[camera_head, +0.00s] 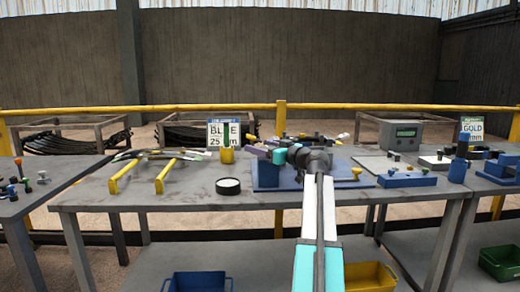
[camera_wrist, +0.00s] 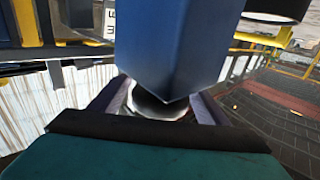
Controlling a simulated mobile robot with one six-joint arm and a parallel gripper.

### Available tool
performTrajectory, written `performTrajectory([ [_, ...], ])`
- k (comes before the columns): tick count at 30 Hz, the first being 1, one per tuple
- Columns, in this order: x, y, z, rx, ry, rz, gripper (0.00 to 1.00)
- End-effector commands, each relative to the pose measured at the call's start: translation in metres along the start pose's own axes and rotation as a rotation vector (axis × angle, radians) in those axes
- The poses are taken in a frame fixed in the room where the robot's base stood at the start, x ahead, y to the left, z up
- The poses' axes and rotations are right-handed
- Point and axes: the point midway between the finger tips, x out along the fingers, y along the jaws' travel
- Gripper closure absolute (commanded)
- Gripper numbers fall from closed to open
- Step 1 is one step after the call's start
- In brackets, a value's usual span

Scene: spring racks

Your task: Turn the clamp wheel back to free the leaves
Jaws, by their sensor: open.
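A blue fixture base (camera_head: 330,180) lies on the middle table, with a blue block (camera_head: 266,172) at its left end. My gripper (camera_head: 258,150) is at that left end, its jaws open. In the wrist view a blue post (camera_wrist: 175,45) fills the upper middle. A round pale metal part (camera_wrist: 158,110) shows below it, between the two purple fingers of my gripper (camera_wrist: 158,98); I cannot tell if they touch it or if it is the clamp wheel. A small yellow knob (camera_head: 356,171) is at the base's right. Long thin leaves (camera_head: 160,154) lie across yellow stands (camera_head: 166,175).
A black round pot (camera_head: 228,186) and a yellow cup (camera_head: 227,155) stand left of the fixture, near a "BLUE 25" sign (camera_head: 224,128). A grey display box (camera_head: 400,133) and blue fixture (camera_head: 407,179) are at right. The front-left tabletop is clear. A yellow rail (camera_head: 190,107) runs behind.

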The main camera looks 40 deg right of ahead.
Motion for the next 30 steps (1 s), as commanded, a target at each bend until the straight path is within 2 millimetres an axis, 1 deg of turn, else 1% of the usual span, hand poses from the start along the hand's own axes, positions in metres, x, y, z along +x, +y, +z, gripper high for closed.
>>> performTrajectory([
  [3,0.0035,0.0002,0.0000,0.000,0.000,0.001,0.31],
  [11,0.0038,-0.0004,0.0000,0.000,0.000,0.000,0.31],
  [18,0.0040,-0.0007,-0.0001,0.000,0.000,-0.001,0.71],
  [30,0.0054,-0.0020,0.0005,0.000,0.000,-0.036,0.72],
])
